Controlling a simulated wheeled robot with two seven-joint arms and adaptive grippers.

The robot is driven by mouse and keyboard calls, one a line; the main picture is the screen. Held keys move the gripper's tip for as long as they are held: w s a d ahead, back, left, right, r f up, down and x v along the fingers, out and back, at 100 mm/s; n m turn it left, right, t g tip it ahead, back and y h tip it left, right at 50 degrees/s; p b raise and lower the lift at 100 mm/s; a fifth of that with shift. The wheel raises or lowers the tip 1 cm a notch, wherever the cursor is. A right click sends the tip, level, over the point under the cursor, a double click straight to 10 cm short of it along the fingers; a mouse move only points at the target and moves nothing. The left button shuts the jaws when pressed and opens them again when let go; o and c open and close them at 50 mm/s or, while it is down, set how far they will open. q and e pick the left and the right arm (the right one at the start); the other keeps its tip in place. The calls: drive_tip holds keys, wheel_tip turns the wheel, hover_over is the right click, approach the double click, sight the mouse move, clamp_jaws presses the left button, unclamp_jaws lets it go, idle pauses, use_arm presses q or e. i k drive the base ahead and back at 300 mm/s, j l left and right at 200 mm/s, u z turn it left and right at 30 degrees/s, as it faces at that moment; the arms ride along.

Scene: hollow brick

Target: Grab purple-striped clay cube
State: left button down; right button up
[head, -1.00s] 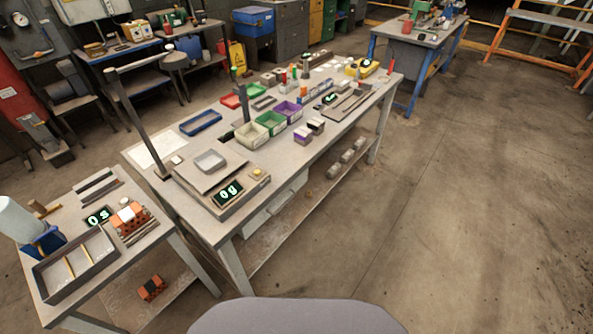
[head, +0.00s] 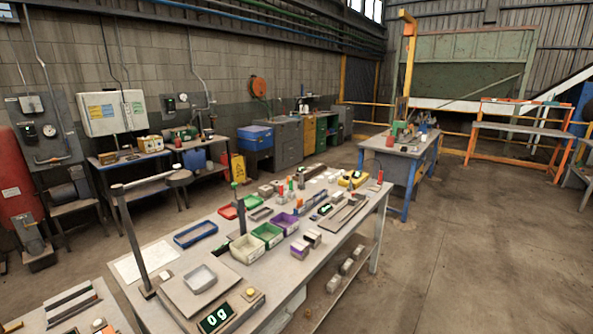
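A small pale cube with a purple band (head: 300,248) sits near the front edge of the long workbench (head: 262,290), just right of the purple bin (head: 284,222). At this size I cannot tell the markings of either cube clearly. Neither of my grippers shows in the head view.
Green (head: 267,233) and cream (head: 247,248) bins stand left of the purple bin. Open floor (head: 460,260) lies to the right.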

sight(299, 248)
drive_tip(key=i+l, duration=0.35)
drive_tip(key=l, duration=0.15)
drive_tip(key=i+l, duration=0.3)
drive_tip(key=l, duration=0.15)
drive_tip(key=i+l, duration=0.35)
drive_tip(key=l, duration=0.15)
drive_tip(key=i+l+u, duration=0.1)
drive_tip(key=i+l, duration=0.2)
drive_tip(key=l, duration=0.15)
